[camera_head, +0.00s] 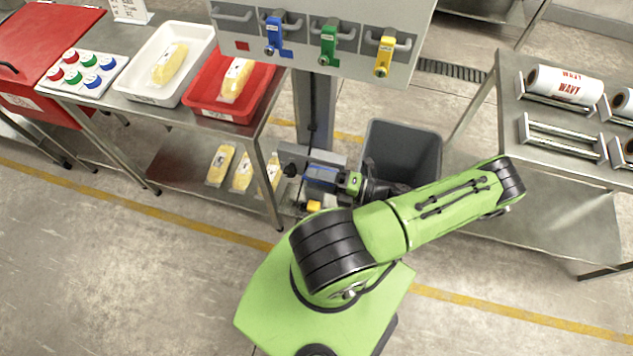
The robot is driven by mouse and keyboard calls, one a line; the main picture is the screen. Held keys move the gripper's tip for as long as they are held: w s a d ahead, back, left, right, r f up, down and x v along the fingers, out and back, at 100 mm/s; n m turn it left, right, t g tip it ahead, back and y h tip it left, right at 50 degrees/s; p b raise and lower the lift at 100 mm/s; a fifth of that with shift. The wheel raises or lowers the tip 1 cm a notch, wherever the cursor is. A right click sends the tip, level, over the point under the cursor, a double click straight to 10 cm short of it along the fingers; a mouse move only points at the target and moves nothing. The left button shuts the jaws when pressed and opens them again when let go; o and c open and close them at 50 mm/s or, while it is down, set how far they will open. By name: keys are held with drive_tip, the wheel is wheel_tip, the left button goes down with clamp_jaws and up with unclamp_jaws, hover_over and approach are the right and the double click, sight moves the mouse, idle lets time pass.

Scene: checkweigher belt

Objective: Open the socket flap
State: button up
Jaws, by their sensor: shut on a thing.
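A small blue unit (320,174), apparently the socket, sits low on the post below the grey panel. A black knob or plug and a grey bracket are beside it. My gripper (340,183) reaches it from the right, at the end of my bent green arm, and is shut on a part there, apparently the socket flap. The fingertips and the flap are too small and covered to make out, so I cannot tell how far the flap stands open. A small yellow part (314,207) shows just below.
A grey bin (402,150) stands right behind my wrist. Above hangs the grey panel (350,62) with blue, green and yellow handles. A steel table with a white tray (140,95) and a red tray (196,104) is at left, a roll rack (512,95) at right.

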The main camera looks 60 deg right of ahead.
drive_tip(key=shift+w+d+r, duration=0.15)
drive_tip(key=shift+d+r, duration=0.05)
drive_tip(key=shift+d, duration=0.1)
drive_tip(key=b+v, duration=0.1)
drive_tip(key=v, duration=1.5)
drive_tip(key=shift+a+f, duration=0.2)
drive_tip(key=shift+f, duration=0.05)
